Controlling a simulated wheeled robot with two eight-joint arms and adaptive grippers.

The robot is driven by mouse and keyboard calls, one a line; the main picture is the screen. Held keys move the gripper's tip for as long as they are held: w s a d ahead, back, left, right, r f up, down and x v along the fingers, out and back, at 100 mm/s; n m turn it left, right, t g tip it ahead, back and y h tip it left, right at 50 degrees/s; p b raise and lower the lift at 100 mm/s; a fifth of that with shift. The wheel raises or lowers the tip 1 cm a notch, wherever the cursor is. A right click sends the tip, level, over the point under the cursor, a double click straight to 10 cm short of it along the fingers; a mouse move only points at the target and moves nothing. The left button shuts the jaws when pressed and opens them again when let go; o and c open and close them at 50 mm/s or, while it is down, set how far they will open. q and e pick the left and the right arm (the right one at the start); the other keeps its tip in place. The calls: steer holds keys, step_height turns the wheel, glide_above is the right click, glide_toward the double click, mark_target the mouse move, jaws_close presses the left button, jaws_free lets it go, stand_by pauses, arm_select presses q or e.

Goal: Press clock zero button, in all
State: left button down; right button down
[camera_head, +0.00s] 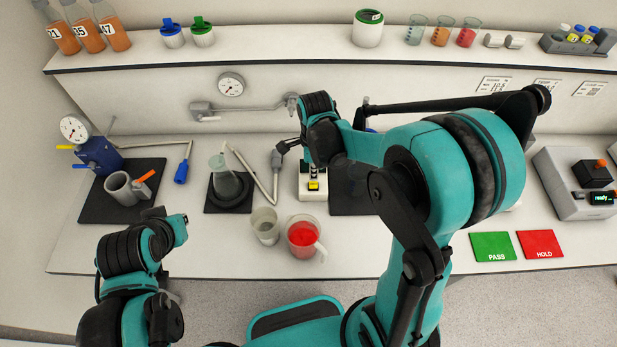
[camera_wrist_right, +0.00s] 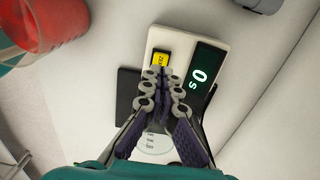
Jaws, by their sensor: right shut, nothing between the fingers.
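The clock is a small white box (camera_head: 313,195) standing on the bench, partly under my right arm in the head view. Its yellow button (camera_head: 313,186) faces up. In the wrist view the white box (camera_wrist_right: 175,42) shows the yellow zero button (camera_wrist_right: 160,60) and a dark display (camera_wrist_right: 203,75) reading 0 s. My right gripper (camera_wrist_right: 163,76) is shut and empty. Its fingertips overlap the lower edge of the yellow button in that view; I cannot tell whether they touch it. My left arm shows at the lower left of the head view, but its gripper does not show.
A red-filled jug (camera_head: 302,238) and a clear beaker (camera_head: 265,226) stand left of and in front of the clock. A flask (camera_head: 222,178) on a dark base stands further left. Green PASS (camera_head: 492,246) and red HOLD (camera_head: 540,244) pads lie at right.

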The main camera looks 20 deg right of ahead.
steer(key=r, duration=0.3)
steer(key=shift+s+a, duration=0.2)
steer(key=shift+a, duration=0.15)
step_height(320, 180, up, 5)
steer(key=p, duration=0.1)
glide_above(311, 186)
steer(key=d, duration=0.1)
steer(key=shift+w+r, duration=0.2)
steer(key=shift+r, duration=0.3)
